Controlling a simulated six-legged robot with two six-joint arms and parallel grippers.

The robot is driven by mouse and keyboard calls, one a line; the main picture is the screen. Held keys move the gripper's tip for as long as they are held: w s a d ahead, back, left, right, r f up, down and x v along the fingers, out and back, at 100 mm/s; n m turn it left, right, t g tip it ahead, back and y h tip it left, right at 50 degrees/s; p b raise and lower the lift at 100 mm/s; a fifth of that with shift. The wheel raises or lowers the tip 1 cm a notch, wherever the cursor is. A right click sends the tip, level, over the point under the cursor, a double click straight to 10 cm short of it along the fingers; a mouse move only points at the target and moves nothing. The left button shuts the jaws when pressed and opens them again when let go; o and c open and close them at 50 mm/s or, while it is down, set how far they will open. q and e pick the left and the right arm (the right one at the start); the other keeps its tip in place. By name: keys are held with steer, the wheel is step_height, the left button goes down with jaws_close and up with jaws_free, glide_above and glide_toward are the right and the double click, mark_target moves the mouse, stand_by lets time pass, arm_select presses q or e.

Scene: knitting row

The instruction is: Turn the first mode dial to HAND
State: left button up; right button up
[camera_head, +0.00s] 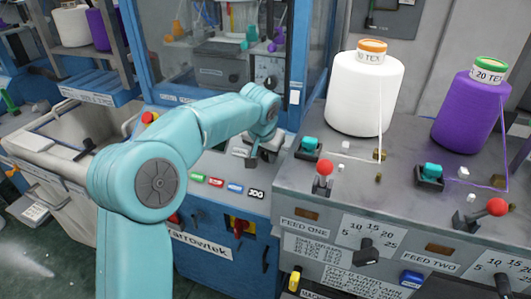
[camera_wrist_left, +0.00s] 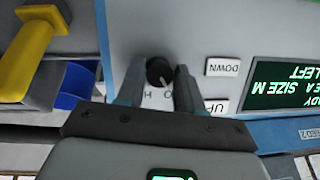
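In the left wrist view a small round black dial (camera_wrist_left: 159,72) sits on a pale grey panel. The letters H and O show beside it, upside down and partly cut off by my gripper. A small pale mark on the dial faces the letters' side, nearer the O. My left gripper (camera_wrist_left: 160,82) has one finger on each side of the dial, spread apart. I cannot tell whether either finger touches it. In the head view my left gripper (camera_head: 258,153) is low at the blue machine's front, and I cannot pick out this dial there.
DOWN (camera_wrist_left: 222,67) and UP (camera_wrist_left: 216,106) buttons and a green-lettered display (camera_wrist_left: 286,82) lie right of the dial. A yellow handle (camera_wrist_left: 25,52) juts out at left. White (camera_head: 362,95) and purple (camera_head: 466,112) yarn cones stand on the grey feed unit (camera_head: 400,160).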

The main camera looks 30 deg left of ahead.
arm_select(q)
steer(key=c, duration=0.5)
steer(key=m+y, duration=0.1)
steer(key=m, duration=0.1)
steer(key=shift+d+m, duration=0.1)
steer(key=shift+m, duration=0.2)
steer(key=m, duration=0.2)
steer(key=shift+m+y+b, duration=0.3)
steer(key=m, duration=0.3)
steer(key=m+t+y+b, duration=0.1)
steer(key=m, duration=0.2)
steer(key=shift+t+b, duration=0.3)
steer(key=o, duration=1.1)
steer(key=shift+s+d, duration=0.1)
